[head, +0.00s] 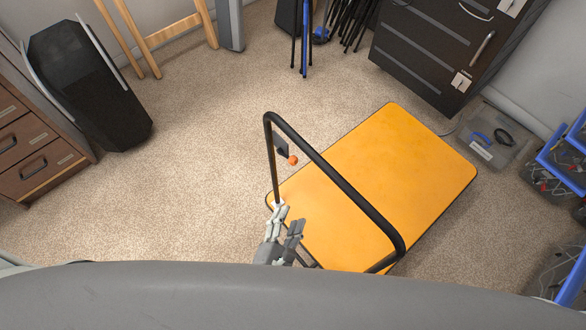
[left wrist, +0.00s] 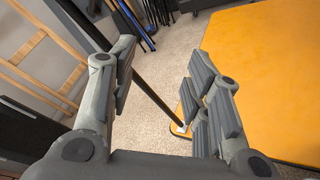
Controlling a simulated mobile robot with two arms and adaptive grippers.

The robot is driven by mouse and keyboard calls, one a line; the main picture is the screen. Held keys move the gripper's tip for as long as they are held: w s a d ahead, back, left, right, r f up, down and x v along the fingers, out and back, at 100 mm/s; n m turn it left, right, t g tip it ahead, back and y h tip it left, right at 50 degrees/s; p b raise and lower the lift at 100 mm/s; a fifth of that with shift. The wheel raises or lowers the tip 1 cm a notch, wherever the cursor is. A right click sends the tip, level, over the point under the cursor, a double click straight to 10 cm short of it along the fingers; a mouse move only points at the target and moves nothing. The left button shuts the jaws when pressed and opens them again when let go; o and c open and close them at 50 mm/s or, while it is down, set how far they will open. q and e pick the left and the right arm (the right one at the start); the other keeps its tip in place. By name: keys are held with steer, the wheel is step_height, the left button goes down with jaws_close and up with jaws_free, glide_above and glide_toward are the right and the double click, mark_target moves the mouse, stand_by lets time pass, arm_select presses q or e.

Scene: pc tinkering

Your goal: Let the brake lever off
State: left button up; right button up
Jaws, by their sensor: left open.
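A platform cart with an orange deck (head: 385,175) stands on the carpet, with a black tube handle (head: 335,178) rising at its near left side. The brake lever, with an orange ball knob (head: 292,160) and a dark plate (head: 281,146), shows beside the handle's left upright in the head view. My left gripper (head: 285,212) is open near the foot of that upright, below the knob in the picture. In the left wrist view, the dark upright (left wrist: 150,85) runs between the open fingers (left wrist: 160,60); I cannot tell whether they touch it. The lever is not visible there.
A black case (head: 85,85) and a wooden drawer unit (head: 35,150) stand at the left. A dark cabinet (head: 430,50) stands behind the cart. A grey bin (head: 495,140) and blue-edged boxes (head: 560,160) are at the right. Carpet left of the cart is clear.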

mark_target(293, 164)
arm_select(q)
step_height(293, 164, up, 8)
steer(key=n+t+y, duration=0.2)
steer(key=n+y, duration=0.1)
steer(key=n, duration=0.7)
steer(key=shift+n+t, duration=0.3)
steer(key=w, duration=1)
steer(key=shift+d+r+p, duration=0.1)
steer(key=shift+r+p, duration=0.3)
steer(key=shift+w+f, duration=0.1)
steer(key=shift+w, duration=0.6)
arm_select(e)
steer(key=shift+s+a+r, duration=0.15)
steer(key=shift+a+r, duration=0.1)
steer(key=shift+a, duration=0.2)
arm_select(q)
steer(key=shift+c, duration=0.3)
arm_select(e)
steer(key=shift+a, duration=0.1)
arm_select(q)
steer(key=c, duration=0.5)
jaws_close()
arm_select(e)
steer(key=shift+a, duration=0.25)
